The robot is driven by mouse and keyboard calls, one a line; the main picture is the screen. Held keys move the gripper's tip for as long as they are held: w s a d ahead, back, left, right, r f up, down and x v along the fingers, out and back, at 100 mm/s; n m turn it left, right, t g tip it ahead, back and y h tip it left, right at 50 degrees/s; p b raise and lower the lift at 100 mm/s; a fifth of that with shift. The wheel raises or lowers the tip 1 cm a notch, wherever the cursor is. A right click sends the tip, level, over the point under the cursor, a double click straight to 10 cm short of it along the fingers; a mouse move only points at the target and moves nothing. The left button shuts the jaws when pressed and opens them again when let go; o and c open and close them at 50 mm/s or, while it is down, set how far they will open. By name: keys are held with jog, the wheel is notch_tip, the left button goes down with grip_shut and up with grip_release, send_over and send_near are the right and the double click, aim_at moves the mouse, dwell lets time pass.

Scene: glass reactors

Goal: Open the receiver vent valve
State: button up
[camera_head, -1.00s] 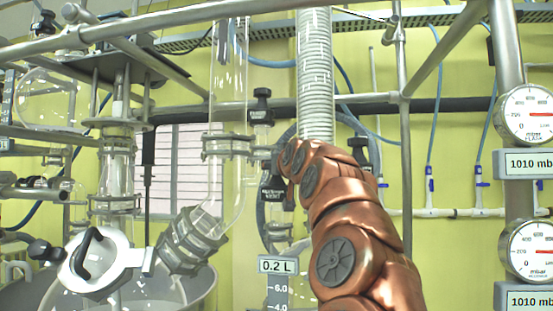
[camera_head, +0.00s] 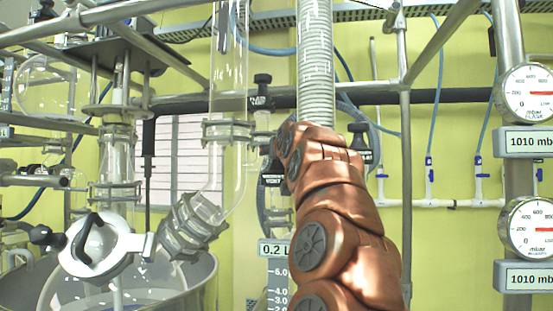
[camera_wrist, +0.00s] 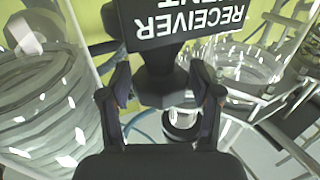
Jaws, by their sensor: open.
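The receiver vent valve shows in the wrist view as a black knob (camera_wrist: 162,84) below a black label (camera_wrist: 185,22) reading RECEIVER VENT upside down. My gripper (camera_wrist: 161,88) is open, with one finger on each side of the knob. I cannot tell whether the fingers touch it. In the head view my copper arm reaches up among the glassware and hides my gripper. Small black valve knobs with labels stand on both sides of the arm there, too small to read surely.
A white round lid with a black handle (camera_head: 96,245) is at lower left. Metal rods cross the frame. Two gauges (camera_head: 527,92) are at the right.

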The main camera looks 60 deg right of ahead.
jog(key=shift+f+m+g+h+b, duration=0.15)
jog(key=shift+m+g+h+b, duration=0.75)
jog(key=shift+b, duration=0.75)
jog(key=shift+m+g+h+b, duration=0.3)
jog(key=shift+m+g+b, duration=0.15)
jog(key=shift+g, duration=0.25)
jog(key=shift+m+g+h, duration=0.25)
jog(key=shift+g+h, duration=0.05)
jog(key=shift+g, duration=0.1)
jog(key=shift+r+g+b, duration=0.2)
jog(key=shift+g+b, duration=0.1)
jog(key=shift+f+m, duration=0.15)
jog(key=shift+m, duration=0.15)
jog(key=shift+m+g+h, duration=0.3)
jog(key=shift+g+h, duration=0.1)
jog(key=shift+g, duration=0.3)
jog(key=shift+r+m+g+h+p, duration=0.15)
jog(key=shift+m+g+h+p, duration=0.15)
jog(key=shift+m+g+p, duration=0.55)
jog(key=shift+r+m+g+h+p, duration=0.1)
jog(key=shift+m+g+h+p, duration=0.3)
jog(key=shift+g, duration=0.75)
jog(key=shift+f+m+g, duration=0.2)
jog(key=shift+m+g, duration=0.1)
jog(key=shift+m, duration=0.05)
